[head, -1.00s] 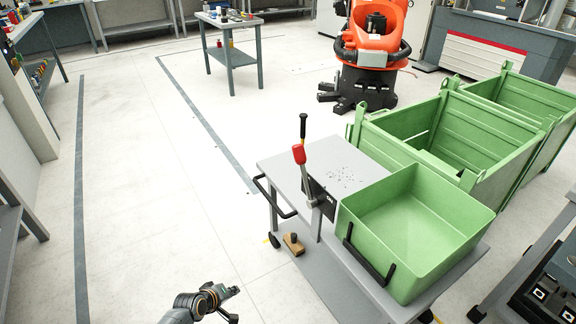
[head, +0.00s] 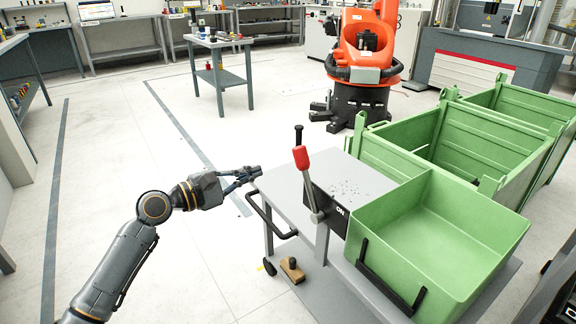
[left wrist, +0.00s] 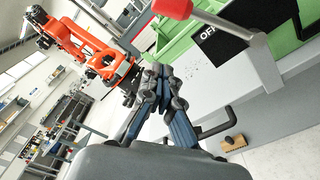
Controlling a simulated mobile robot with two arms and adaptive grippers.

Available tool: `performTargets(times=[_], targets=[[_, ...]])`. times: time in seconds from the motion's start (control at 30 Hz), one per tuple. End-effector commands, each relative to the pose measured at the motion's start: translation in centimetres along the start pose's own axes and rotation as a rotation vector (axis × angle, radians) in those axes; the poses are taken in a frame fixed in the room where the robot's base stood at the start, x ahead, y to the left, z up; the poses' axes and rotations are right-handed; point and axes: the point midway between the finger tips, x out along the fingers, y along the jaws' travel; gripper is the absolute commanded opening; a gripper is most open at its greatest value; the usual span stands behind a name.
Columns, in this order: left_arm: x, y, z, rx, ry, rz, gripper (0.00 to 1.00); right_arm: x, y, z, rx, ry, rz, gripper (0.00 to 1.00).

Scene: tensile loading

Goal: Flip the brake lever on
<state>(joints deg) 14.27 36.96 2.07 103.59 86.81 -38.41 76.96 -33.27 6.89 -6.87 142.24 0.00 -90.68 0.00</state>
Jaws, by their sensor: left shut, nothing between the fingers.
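The brake lever has a red grip (head: 303,158) on a grey metal shaft (head: 312,194) and is mounted at the left side of a grey cart (head: 285,196). It leans up and left, away from the "ON" label on its black plate (head: 338,210). In the left wrist view the red grip (left wrist: 173,8) is at the top edge, and "OFF" shows on the black plate (left wrist: 222,42) beside the shaft. My left gripper (head: 254,173) is shut and empty, left of the lever and apart from it. Its fingers (left wrist: 160,78) also show in the left wrist view. My right gripper is out of view.
A green bin (head: 440,235) sits on the cart right of the lever. A black push handle (head: 268,214) sticks out at the cart's left. Large green crates (head: 480,150) and an orange robot (head: 362,60) stand behind. Floor at left is clear.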

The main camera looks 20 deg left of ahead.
Motion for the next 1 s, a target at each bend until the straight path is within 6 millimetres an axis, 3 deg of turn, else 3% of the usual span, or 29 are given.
performTargets(times=[0.33,0.63,0.87,1.0], targets=[[0.7,0.0,-0.1,0.001,0.002,0.001,0.00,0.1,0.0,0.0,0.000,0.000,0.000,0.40],[6.0,0.0,-0.1,0.001,0.000,0.003,0.00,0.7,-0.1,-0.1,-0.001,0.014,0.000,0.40],[10.3,0.0,-0.1,0.002,0.001,0.001,0.00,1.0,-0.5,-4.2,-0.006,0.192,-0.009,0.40],[9.4,0.0,1.9,0.005,0.002,-0.002,0.00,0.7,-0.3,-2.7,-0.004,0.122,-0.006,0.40]])
